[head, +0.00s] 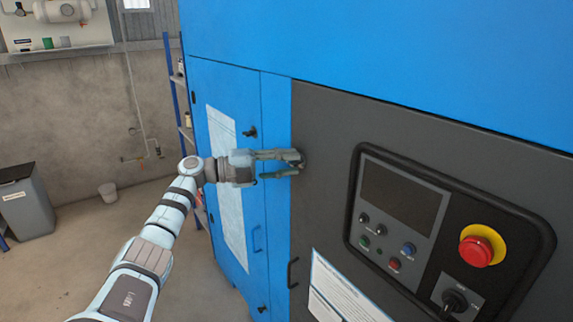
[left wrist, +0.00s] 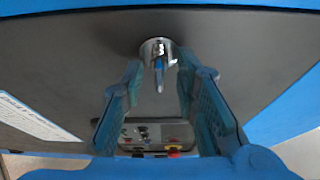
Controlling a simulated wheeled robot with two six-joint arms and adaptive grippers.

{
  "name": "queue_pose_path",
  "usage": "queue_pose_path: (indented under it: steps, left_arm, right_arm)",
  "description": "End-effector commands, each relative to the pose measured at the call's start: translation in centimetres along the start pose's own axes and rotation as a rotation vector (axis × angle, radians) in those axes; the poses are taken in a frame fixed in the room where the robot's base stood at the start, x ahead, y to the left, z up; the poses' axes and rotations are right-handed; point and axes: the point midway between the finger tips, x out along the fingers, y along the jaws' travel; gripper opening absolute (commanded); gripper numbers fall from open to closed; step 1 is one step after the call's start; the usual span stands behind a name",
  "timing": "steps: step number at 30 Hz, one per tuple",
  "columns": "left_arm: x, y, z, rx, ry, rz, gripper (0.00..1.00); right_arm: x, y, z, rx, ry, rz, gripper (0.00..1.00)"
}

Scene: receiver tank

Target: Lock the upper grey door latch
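The upper grey door latch (left wrist: 158,48) shows in the left wrist view as a round silver lock with a small blue-grey tab sticking out of it. It sits on the dark grey door (head: 325,125) of the blue cabinet. My left gripper (head: 297,164) reaches the door's left edge at the latch. In the left wrist view its fingers (left wrist: 161,72) are apart, one on each side of the tab, with a gap visible. In the head view the fingertips mostly hide the latch. My right gripper is not in view.
A control panel (head: 400,205) with a red emergency button (head: 476,251) is right of the latch. A black handle (head: 293,272) is below it. The blue door (head: 275,200) on the left has a black latch (head: 250,132). A grey bin (head: 27,203) stands far left.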

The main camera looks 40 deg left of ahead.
Motion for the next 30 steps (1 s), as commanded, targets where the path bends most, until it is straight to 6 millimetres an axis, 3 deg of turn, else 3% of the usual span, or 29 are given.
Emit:
queue_pose_path:
  steps: [7,15,19,23,30]
  left_arm:
    - [-1.3,0.2,0.1,-0.001,-0.001,0.004,0.28]
    - [-8.5,0.3,0.2,-0.003,-0.003,0.008,0.28]
    - [-11.0,0.2,0.2,-0.004,-0.001,0.005,0.28]
    - [-12.0,0.1,0.2,-0.001,0.0,0.002,0.28]
    - [-12.0,0.1,0.1,-0.001,0.001,0.0,0.28]
  right_arm:
    - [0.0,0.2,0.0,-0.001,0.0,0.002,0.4]
    - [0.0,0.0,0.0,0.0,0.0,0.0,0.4]
    - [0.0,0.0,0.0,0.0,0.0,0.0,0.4]
    - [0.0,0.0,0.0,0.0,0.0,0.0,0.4]
    - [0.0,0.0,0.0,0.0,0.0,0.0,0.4]
